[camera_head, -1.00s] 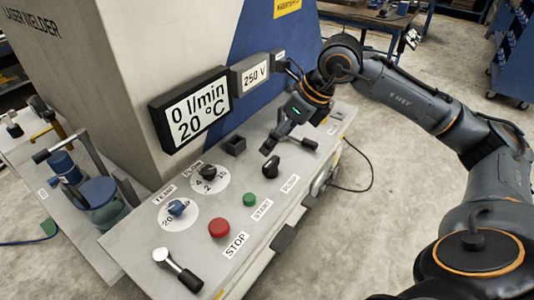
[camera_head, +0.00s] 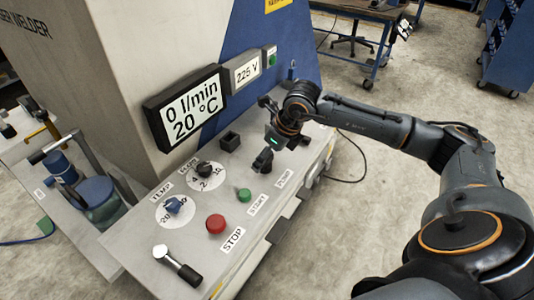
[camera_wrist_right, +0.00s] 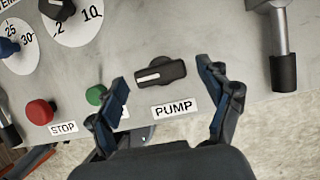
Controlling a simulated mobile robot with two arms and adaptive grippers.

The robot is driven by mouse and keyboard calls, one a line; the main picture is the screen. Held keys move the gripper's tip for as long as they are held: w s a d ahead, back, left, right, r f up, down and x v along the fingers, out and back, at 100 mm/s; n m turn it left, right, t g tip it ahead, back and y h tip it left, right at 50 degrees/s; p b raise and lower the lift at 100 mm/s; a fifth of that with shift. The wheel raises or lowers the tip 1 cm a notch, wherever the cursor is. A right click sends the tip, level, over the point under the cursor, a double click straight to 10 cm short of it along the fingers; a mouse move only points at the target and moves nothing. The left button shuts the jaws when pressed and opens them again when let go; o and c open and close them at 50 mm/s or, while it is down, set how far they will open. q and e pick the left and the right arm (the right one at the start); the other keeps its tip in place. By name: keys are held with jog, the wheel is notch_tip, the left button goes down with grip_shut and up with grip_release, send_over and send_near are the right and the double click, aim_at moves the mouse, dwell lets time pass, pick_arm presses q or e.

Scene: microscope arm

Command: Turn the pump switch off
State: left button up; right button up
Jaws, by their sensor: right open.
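The pump switch is a black rotary knob, seen in the wrist view (camera_wrist_right: 160,73) above the PUMP label (camera_wrist_right: 174,108). Its grip bar lies nearly level, with a white mark on its left half. My right gripper (camera_wrist_right: 163,76) is open, with one finger to each side of the knob and no clear contact. In the head view the right gripper (camera_head: 271,144) is low over the panel at the knob, and its fingers and the knob overlap as dark shapes. The PUMP label (camera_head: 284,178) lies just in front. My left gripper is not in view.
The red stop button (camera_head: 215,224), green start button (camera_head: 244,195), TEMP dial (camera_head: 174,205) and flow dial (camera_head: 205,170) sit left of the knob. A lever handle (camera_wrist_right: 283,72) stands right of it. The screen (camera_head: 187,112) reads 0 l/min, 20 °C; the small display (camera_head: 246,73) reads 225 V.

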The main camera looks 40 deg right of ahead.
jog(key=shift+w+f, duration=0.1)
jog(key=shift+f, duration=0.2)
jog(key=c, duration=1.2)
jog(key=shift+o, duration=0.2)
